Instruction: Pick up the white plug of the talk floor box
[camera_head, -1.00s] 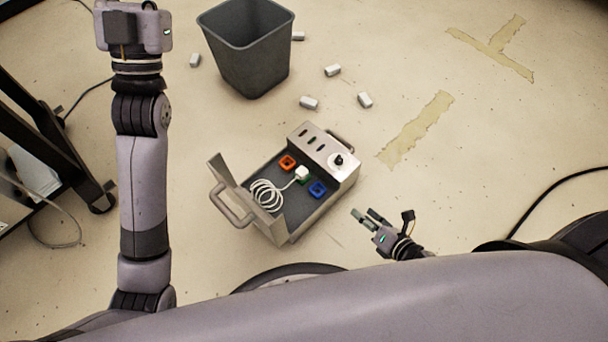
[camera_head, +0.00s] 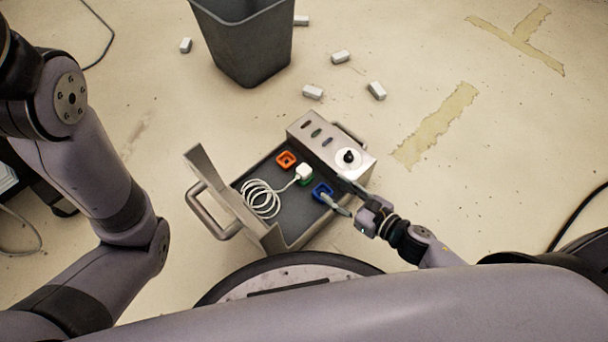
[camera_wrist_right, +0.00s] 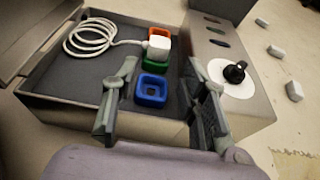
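The floor box (camera_head: 276,236) is an open grey metal case on the floor, its lid raised at the left. The white plug (camera_head: 304,171) sits at the green socket (camera_head: 306,182), with a coiled white cord to its left. The plug also shows in the right wrist view (camera_wrist_right: 158,46), behind the blue socket (camera_wrist_right: 151,91). My right gripper (camera_head: 339,193) is open and empty over the box's near right side. In the right wrist view its fingers (camera_wrist_right: 160,88) stand apart on either side of the blue socket, short of the plug. My left gripper is out of view.
An orange socket (camera_head: 286,159) lies behind the green one. A raised panel with slots and a black knob (camera_head: 348,156) forms the box's right side. A dark bin (camera_head: 243,42) and several white blocks (camera_head: 312,91) stand on the floor beyond.

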